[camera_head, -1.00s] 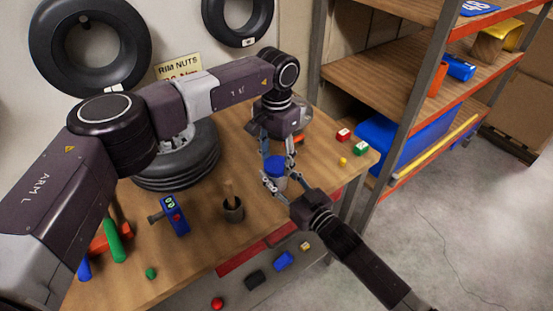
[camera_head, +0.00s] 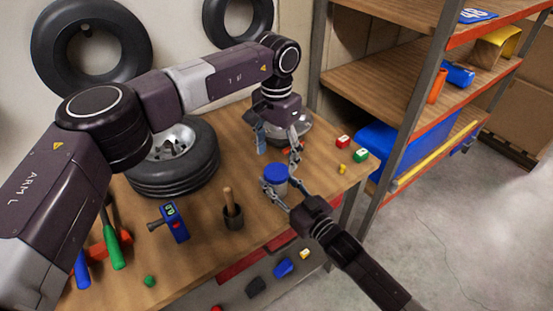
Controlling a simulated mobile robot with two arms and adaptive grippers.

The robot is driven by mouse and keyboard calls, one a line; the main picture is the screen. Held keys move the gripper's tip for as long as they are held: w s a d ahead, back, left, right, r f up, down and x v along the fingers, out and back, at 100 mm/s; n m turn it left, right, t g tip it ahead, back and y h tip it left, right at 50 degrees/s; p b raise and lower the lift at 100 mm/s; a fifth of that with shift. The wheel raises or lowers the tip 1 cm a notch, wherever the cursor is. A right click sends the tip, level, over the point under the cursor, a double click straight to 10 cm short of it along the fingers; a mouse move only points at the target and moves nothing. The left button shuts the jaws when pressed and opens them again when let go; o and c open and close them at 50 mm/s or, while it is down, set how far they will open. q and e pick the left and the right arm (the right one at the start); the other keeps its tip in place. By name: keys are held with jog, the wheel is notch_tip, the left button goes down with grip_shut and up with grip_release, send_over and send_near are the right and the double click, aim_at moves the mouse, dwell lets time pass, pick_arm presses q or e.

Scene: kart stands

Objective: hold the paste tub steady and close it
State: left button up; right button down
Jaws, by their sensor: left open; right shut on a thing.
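The paste tub (camera_head: 277,187) is a grey tub standing upright on the wooden workbench, near its right part. A blue lid (camera_head: 275,173) sits on its top; whether it is fully tight cannot be told. My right gripper (camera_head: 276,188) reaches in from the lower right and is shut around the tub's body. My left gripper (camera_head: 278,152) points down from above, just behind the tub. Its fingers are spread apart and empty, clear of the lid.
Small red (camera_head: 342,141) and green (camera_head: 361,154) boxes lie to the right. A shelf rack (camera_head: 405,120) stands right.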

pick_arm(q)
jog(key=shift+c, duration=0.4)
jog(key=n, duration=0.4)
jog(key=shift+r+n, duration=0.2)
jog(key=shift+n, duration=0.1)
jog(key=n, duration=0.6)
jog(key=shift+r, duration=0.2)
jog(key=n, duration=0.5)
jog(key=shift+r, duration=0.2)
jog(key=n, duration=0.4)
jog(key=shift+r+n, duration=0.15)
jog(key=shift+n, duration=0.25)
jog(key=n, duration=0.4)
jog(key=shift+r+n, duration=0.2)
jog(key=shift+n, duration=0.2)
jog(key=n, duration=0.6)
jog(key=shift+r, duration=0.25)
jog(key=n, duration=0.5)
jog(key=shift+r, duration=0.2)
jog(key=n, duration=0.6)
jog(key=shift+r, duration=0.2)
